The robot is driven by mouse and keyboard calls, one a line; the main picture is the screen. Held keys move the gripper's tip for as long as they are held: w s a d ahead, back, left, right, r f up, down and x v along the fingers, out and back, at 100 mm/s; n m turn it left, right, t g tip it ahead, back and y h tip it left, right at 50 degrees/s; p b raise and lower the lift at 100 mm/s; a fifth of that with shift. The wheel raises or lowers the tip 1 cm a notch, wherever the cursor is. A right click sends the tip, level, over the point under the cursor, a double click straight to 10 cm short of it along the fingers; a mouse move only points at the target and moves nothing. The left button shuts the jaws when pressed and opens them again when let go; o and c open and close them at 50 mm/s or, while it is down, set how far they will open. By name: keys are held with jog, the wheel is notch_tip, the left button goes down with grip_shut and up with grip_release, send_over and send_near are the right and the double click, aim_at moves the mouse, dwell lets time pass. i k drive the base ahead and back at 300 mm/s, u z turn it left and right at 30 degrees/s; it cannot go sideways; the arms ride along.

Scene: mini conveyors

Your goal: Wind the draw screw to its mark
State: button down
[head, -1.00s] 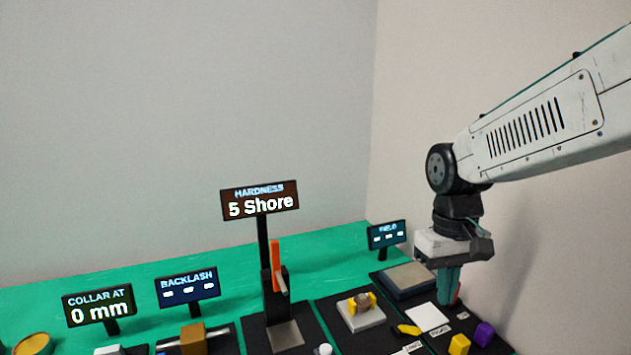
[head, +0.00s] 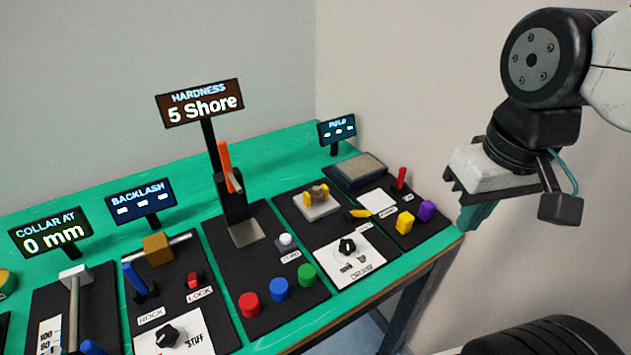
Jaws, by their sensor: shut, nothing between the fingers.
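A black knob (head: 347,246) stands on a white dial plate (head: 362,270) near the bench's front. The plate's small lettering is blurred, and I cannot tell for certain that this is the draw screw. Behind the knob, a pale block (head: 315,209) carries yellow jaws around a brown piece (head: 318,191). My gripper (head: 470,222) is shut and empty, with green fingers pointing down, at the right near the bench's front right corner. It is apart from the knob, to its right.
A red lever (head: 401,177), a yellow block (head: 404,221) and a purple block (head: 426,210) stand between knob and gripper. Red, blue and green buttons (head: 307,273) lie left. A tall hardness sign (head: 200,102) reads 5 Shore; the collar sign (head: 50,233) reads 0 mm.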

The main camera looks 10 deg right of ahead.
aim_at(347, 246)
jog(key=z, duration=0.55)
jog(key=k, duration=1.3)
jog(key=u, duration=0.05)
jog(key=i, duration=0.8)
jog(key=u, duration=0.55)
